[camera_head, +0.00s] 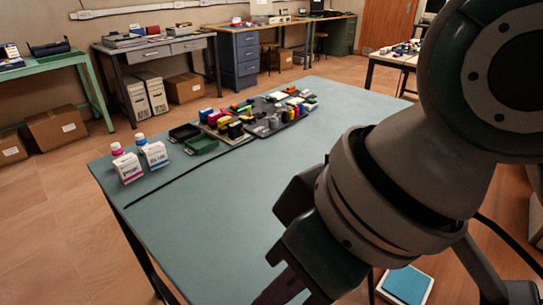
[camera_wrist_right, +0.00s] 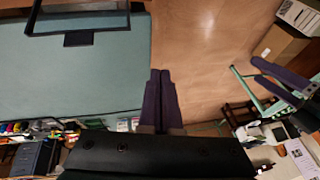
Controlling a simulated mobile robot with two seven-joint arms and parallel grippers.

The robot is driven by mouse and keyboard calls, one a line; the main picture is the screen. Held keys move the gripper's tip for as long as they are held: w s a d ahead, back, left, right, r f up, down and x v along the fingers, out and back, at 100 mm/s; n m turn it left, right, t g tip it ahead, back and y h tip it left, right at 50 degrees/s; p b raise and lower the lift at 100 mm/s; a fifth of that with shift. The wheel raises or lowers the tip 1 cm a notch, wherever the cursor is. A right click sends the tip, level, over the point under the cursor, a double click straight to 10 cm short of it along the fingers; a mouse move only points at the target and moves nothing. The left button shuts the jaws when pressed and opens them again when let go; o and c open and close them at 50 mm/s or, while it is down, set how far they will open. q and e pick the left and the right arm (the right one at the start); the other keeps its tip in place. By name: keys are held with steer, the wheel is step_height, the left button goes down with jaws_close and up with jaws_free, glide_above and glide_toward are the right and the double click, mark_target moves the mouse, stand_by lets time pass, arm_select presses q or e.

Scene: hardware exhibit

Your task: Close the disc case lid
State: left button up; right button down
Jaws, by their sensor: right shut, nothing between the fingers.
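No disc case can be made out in the head view, where my right arm hides much of the near right part of the table. In the right wrist view a see-through panel with a dark frame and small dark tab (camera_wrist_right: 78,39) shows at the upper left over the teal table; it may be the case lid, but I cannot tell. My right gripper (camera_wrist_right: 160,72) has its purple fingers together, empty, beyond the table edge in that view and apart from the panel. My left gripper (camera_wrist_right: 253,69) shows at the right of the wrist view, its purple fingers apart.
The teal table (camera_head: 220,225) has a wide clear area. Two bottles, one with a pink cap (camera_head: 127,164) and one with a blue cap (camera_head: 153,151), stand at its left. Dark green trays (camera_head: 201,144) and many coloured cartridges (camera_head: 270,116) fill the far end. A thin dark strip (camera_head: 190,171) crosses the table.

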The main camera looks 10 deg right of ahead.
steer(key=w+d+r+g+h+b, duration=0.2)
steer(key=w+d+r+h+b, duration=0.25)
steer(key=w, duration=0.35)
step_height(320, 180, down, 9)
steer(key=s+d, duration=0.2)
steer(key=d, duration=0.1)
steer(key=shift+s+n+p, duration=0.3)
steer(key=shift+s+p, duration=0.05)
steer(key=shift+p, duration=0.05)
steer(key=shift+r+t+y, duration=0.15)
steer(key=shift+t+y, duration=0.1)
steer(key=shift+t, duration=0.05)
